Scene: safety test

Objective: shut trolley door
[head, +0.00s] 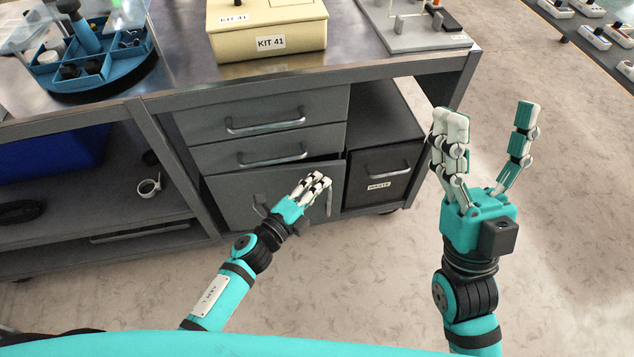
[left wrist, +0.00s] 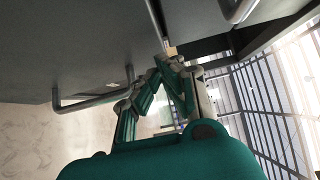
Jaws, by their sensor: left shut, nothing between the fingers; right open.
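The grey trolley door (head: 236,200) is the lower panel of the drawer unit under the bench. A dark gap shows along its top, wider toward the right, so it looks slightly ajar. Its upright handle (head: 329,190) is near the right edge. My left gripper (head: 319,182) is shut and empty, in front of the door's right part, just left of the handle; I cannot tell whether it touches. In the left wrist view, the left gripper's fingers (left wrist: 172,70) are close to dark grey panels with bar handles. My right gripper (head: 487,120) is open and empty, right of the trolley.
Two drawers with bar handles (head: 265,122) are above the door. A dark bin labelled WASTE (head: 385,170) stands to its right. A KIT 41 box (head: 268,30) and a blue round organiser (head: 100,70) are on the bench top. The floor at right is clear.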

